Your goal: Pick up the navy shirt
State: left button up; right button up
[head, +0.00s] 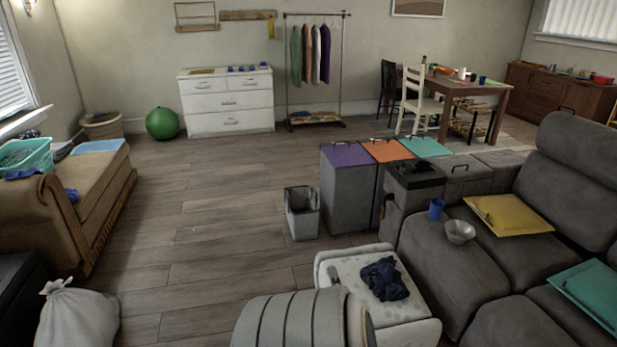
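A crumpled dark navy cloth (383,279), which looks like the navy shirt, lies in a heap on top of a pale speckled box-like stand (346,270) at the lower middle of the head view. Its folds hide its full shape. Neither of my grippers shows in the head view.
A rounded grey ribbed form (290,322) stands against the stand's near left side. A grey sofa (450,275) is close on its right. A grey bin (302,213) and lidded hampers (347,190) stand behind. Wooden floor (200,250) is open to the left, beyond a white sack (78,318).

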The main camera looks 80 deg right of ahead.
aim_at(382, 276)
jog(key=z, duration=3.4)
jog(key=i+z, duration=0.15)
jog(key=i, duration=0.25)
